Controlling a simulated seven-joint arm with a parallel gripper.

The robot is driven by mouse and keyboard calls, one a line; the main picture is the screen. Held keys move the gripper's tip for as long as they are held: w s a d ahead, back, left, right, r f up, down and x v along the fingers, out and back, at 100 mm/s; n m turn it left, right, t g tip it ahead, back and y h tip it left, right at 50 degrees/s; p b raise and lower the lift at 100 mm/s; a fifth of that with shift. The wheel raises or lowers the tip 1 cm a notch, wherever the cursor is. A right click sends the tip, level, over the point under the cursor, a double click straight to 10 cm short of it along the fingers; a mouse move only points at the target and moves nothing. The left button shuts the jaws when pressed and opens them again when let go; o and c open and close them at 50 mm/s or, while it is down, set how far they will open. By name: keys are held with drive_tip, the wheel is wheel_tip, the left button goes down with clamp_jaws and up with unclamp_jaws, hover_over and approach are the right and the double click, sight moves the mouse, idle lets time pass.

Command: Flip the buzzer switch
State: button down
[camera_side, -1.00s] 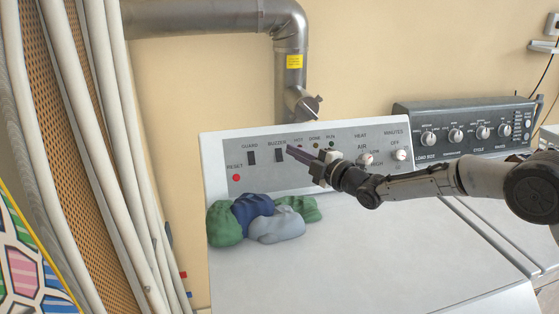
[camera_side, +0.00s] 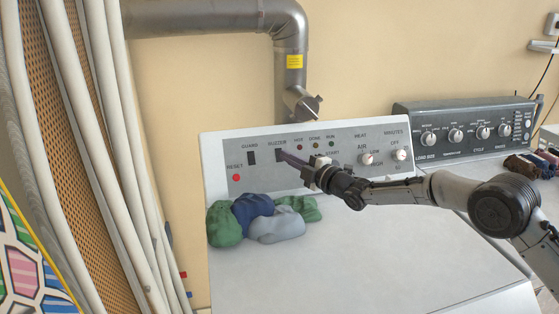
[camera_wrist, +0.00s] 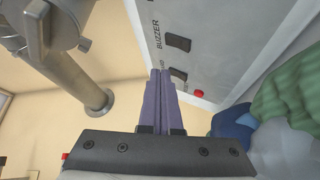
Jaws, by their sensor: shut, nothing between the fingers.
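The buzzer switch (camera_side: 280,154) is a dark rocker on the grey control panel, under the BUZZER label. In the side view my fingertips (camera_side: 283,154) overlap its lower right part, and I cannot tell if they touch it. In the wrist view the buzzer switch (camera_wrist: 178,43) is in clear sight, above and right of my fingertips (camera_wrist: 160,73). The purple fingers are shut together and hold nothing. The guard switch (camera_side: 252,157) is a similar dark rocker to the left; in the wrist view it (camera_wrist: 179,73) is right of the fingertips.
A red reset button (camera_side: 236,178) is at the panel's left. Green, blue and grey cloths (camera_side: 277,228) lie below the panel. A metal duct (camera_side: 291,75) comes down behind it. The front white top is clear.

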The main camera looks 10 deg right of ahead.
drive_tip(key=shift+w+f, duration=0.9)
drive_tip(key=shift+w, duration=0.3)
drive_tip(key=shift+w+f, duration=0.1)
idle(1.2)
drive_tip(key=shift+w+f, duration=0.15)
drive_tip(key=shift+w, duration=0.1)
drive_tip(key=shift+w+f, duration=0.2)
idle(0.6)
idle(0.4)
drive_tip(key=shift+s+r, duration=0.45)
drive_tip(key=shift+s, duration=0.15)
drive_tip(key=shift+s+r, duration=0.8)
drive_tip(key=shift+s, duration=0.2)
drive_tip(key=shift+s+r, duration=0.75)
drive_tip(key=shift+s, duration=0.25)
